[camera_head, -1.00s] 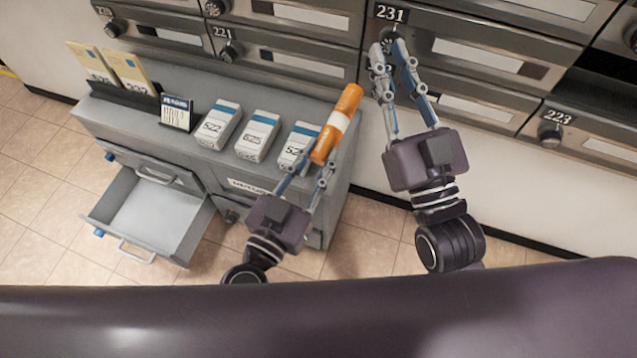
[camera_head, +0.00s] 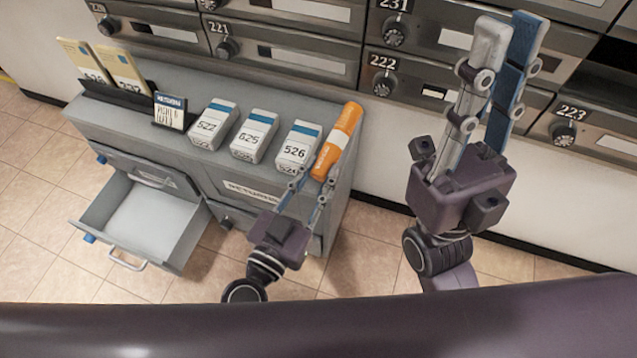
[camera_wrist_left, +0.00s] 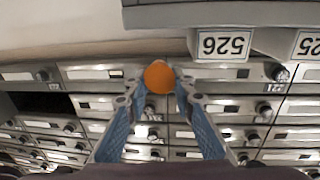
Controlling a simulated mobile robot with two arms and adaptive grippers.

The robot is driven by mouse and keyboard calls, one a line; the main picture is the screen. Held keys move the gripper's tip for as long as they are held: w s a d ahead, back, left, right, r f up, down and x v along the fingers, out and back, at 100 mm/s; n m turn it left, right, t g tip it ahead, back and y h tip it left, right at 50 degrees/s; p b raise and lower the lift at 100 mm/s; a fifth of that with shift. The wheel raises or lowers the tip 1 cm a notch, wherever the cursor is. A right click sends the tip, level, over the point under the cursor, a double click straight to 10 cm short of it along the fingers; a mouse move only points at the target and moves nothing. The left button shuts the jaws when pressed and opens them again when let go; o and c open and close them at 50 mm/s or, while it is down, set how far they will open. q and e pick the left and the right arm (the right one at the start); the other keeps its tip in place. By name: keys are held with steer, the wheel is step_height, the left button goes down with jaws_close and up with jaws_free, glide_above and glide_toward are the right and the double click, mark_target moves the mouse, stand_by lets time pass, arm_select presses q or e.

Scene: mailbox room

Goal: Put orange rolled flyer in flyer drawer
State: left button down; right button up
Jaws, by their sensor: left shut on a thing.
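The orange rolled flyer (camera_head: 337,142) has a white band with lettering and stands out past the tips of my left gripper (camera_head: 308,182), at the right end of the grey cabinet. The left gripper is shut on its lower end. In the left wrist view the flyer's round orange end (camera_wrist_left: 159,75) shows between the fingertips. An open, empty grey drawer (camera_head: 150,218) sticks out from the cabinet's left part; its label is unreadable. My right gripper (camera_head: 508,30) is raised in front of the mailboxes, its fingers close together; nothing shows between them, and its opening is unclear.
The cabinet top (camera_head: 190,90) holds white boxes 522 (camera_head: 214,124), 625 (camera_head: 254,135) and 526 (camera_head: 297,148), a small card (camera_head: 170,110) and yellow envelopes (camera_head: 122,68) in a black holder. Mailboxes line the wall behind. Floor is clear at left.

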mark_target(318, 184)
arm_select(q)
step_height(318, 184, down, 3)
steer(key=shift+r+b, duration=0.1)
steer(key=shift+b, duration=0.9)
steer(key=shift+f, duration=0.2)
steer(key=shift+f, duration=0.2)
steer(key=c, duration=1.9)
jaws_free()
steer(key=shift+r, duration=0.15)
